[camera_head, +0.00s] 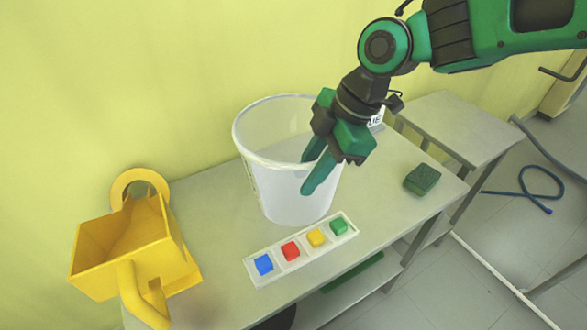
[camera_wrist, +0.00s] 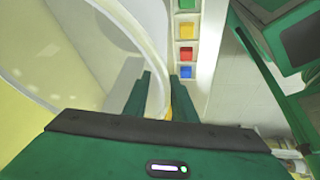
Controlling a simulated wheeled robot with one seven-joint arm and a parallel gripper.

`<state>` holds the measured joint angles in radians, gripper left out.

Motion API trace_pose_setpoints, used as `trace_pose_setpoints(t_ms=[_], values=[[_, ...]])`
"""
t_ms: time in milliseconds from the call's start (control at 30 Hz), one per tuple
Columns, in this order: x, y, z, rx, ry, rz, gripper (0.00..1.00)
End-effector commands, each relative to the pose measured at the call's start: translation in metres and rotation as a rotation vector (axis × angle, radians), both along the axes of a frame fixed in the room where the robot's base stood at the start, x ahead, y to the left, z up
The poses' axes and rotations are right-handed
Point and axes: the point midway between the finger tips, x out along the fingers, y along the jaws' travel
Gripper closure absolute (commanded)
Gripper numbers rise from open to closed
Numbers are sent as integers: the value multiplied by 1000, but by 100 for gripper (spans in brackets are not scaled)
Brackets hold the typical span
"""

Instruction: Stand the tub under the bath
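The tub is a large whitish translucent bucket (camera_head: 290,205) standing upright on a grey table by the wall. My gripper (camera_head: 309,175) is at its right front rim, pointing down, with one finger inside the tub and the other outside. In the wrist view the tub's curved rim (camera_wrist: 154,50) passes between my two fingers (camera_wrist: 160,80). The fingers stand apart, with the wall between them; any contact is hard to see. A label at the tub's upper right is partly hidden by my gripper. I cannot make out a bath in either view.
A white tray (camera_head: 252,272) with blue, red, yellow and green blocks lies in front of the tub. A yellow scoop-like container (camera_head: 140,240) is at left. A dark green sponge (camera_head: 422,179) lies at right. A lower grey table (camera_head: 455,125) and a blue hose (camera_head: 525,197) are farther right.

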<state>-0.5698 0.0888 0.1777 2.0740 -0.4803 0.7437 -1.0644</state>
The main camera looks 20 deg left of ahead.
Motion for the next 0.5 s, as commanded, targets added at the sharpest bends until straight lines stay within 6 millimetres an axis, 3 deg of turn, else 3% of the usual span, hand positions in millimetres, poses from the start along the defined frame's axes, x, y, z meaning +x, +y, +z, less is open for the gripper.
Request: trace_pose_setpoints(t_ms=[233, 333, 500], values=[[0, 1, -1, 0, 0, 1, 76], [0, 1, -1, 0, 0, 1, 100], [0, 1, -1, 0, 0, 1, 100]])
